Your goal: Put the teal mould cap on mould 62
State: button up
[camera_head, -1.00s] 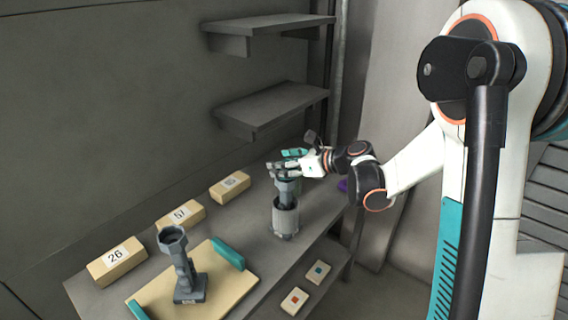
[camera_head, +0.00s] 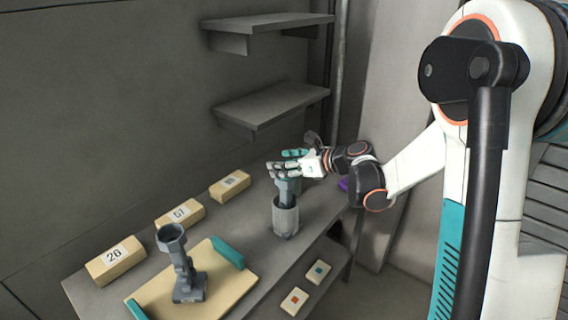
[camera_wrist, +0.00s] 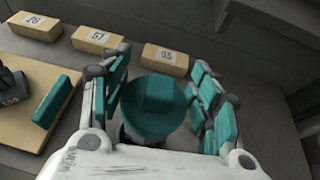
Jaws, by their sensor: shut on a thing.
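The teal mould cap (camera_wrist: 152,105) is a rounded teal piece between the fingers of my gripper (camera_wrist: 155,100) in the wrist view. My gripper (camera_head: 288,165) is shut on it. In the head view the gripper is directly above a grey cylindrical mould (camera_head: 285,217) on the bench, with a narrower grey part at the mould's top. The fingers hide the cap there, and I cannot tell whether it touches the mould. I see no number on this mould. A second grey stand with a ring-shaped top (camera_head: 172,238) is upright on the board at the left.
Several tan blocks with number labels line the back of the bench, one reading 26 (camera_head: 115,262). The tan board (camera_head: 226,283) has teal handles (camera_head: 228,252). A purple item (camera_head: 343,184) is beside my wrist. Empty shelves (camera_head: 270,108) jut from the wall above. Two small tiles (camera_head: 294,300) lie lower down.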

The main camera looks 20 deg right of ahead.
jog(key=shift+f, duration=0.25)
jog(key=o, duration=0.8)
jog(key=shift+c, duration=0.2)
jog(key=p+v, duration=0.1)
jog(key=v, duration=1)
jog(key=shift+p, duration=0.4)
